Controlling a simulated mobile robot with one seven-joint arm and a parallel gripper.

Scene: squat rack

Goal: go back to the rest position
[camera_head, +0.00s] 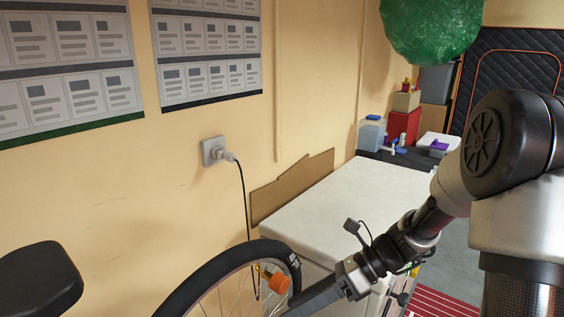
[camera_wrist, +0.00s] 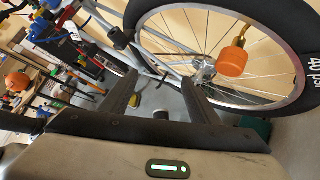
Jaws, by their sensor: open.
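My gripper (camera_wrist: 158,80) is open and empty in the wrist view, with its two dark fingers apart and grey floor showing between them. In the head view my arm comes in from the right and reaches down to the lower middle, where my gripper (camera_head: 308,300) is partly cut off by the bottom edge. A bicycle wheel (camera_head: 228,262) with a black tyre stands just left of it. The wheel (camera_wrist: 228,92) fills the upper right of the wrist view, beyond the fingers. An orange object (camera_head: 276,284) shows in front of the spokes; it is also in the wrist view (camera_wrist: 232,62).
A white-topped cabinet (camera_head: 325,207) stands behind my forearm along the wall. A black cord (camera_head: 244,200) hangs from the wall outlet (camera_head: 213,151). A black saddle-like pad (camera_head: 38,280) is at lower left. A green bag (camera_head: 432,28) hangs above.

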